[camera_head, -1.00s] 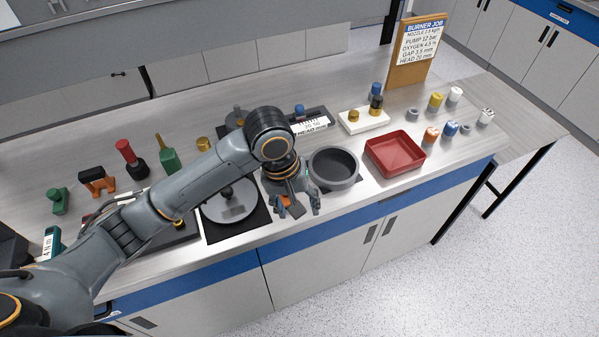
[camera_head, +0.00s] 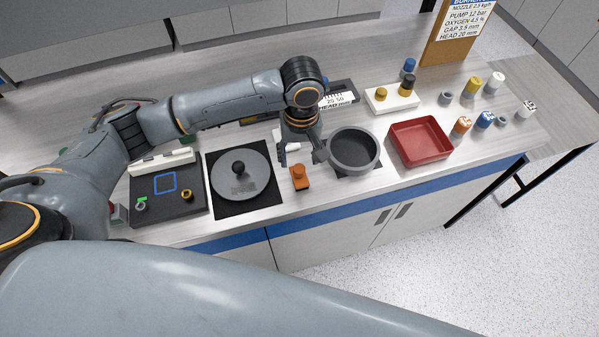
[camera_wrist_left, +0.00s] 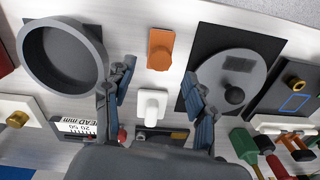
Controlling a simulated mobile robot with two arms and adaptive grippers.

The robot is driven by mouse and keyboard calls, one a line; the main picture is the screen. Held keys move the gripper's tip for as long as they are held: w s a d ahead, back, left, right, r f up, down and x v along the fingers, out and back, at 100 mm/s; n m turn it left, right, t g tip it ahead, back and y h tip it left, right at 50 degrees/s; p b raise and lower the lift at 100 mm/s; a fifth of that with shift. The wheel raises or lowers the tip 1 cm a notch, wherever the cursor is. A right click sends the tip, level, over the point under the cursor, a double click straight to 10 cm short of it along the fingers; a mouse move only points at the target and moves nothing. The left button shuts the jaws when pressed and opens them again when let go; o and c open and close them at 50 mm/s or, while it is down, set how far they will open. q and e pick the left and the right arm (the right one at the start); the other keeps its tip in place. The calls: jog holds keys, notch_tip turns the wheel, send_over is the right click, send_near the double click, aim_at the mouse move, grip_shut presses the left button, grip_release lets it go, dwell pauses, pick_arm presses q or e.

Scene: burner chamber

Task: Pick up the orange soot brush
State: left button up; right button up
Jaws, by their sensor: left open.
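The orange soot brush (camera_head: 299,177) lies on the bench near its front edge, between the black mat with the round grey lid and the grey round pan. It also shows in the left wrist view (camera_wrist_left: 160,49), beyond my fingertips at the top middle. My left gripper (camera_head: 300,154) is over the bench just behind the brush, apart from it. In the left wrist view its two fingers (camera_wrist_left: 160,98) are spread wide with nothing held. A small white object (camera_wrist_left: 152,104) shows between them, below the brush in the picture. My right gripper is not in view.
The grey pan (camera_head: 353,150) stands close right of the brush, and the round lid (camera_head: 240,178) lies left on its mat. A red tray (camera_head: 420,141) is farther right. A black panel (camera_head: 165,205) is at left. Bare bench surrounds the brush.

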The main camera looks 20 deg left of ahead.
aim_at(299, 168)
pick_arm(q)
jog(key=shift+s+f+p, duration=0.15)
jog(key=shift+f+p, duration=0.45)
jog(key=shift+f, duration=0.25)
notch_tip(299, 168, down, 2)
jog(key=shift+f+p, duration=0.25)
jog(key=shift+p, duration=0.05)
jog(key=shift+f, duration=0.45)
jog(key=shift+c, duration=0.2)
jog(key=c, duration=1.1)
grip_shut()
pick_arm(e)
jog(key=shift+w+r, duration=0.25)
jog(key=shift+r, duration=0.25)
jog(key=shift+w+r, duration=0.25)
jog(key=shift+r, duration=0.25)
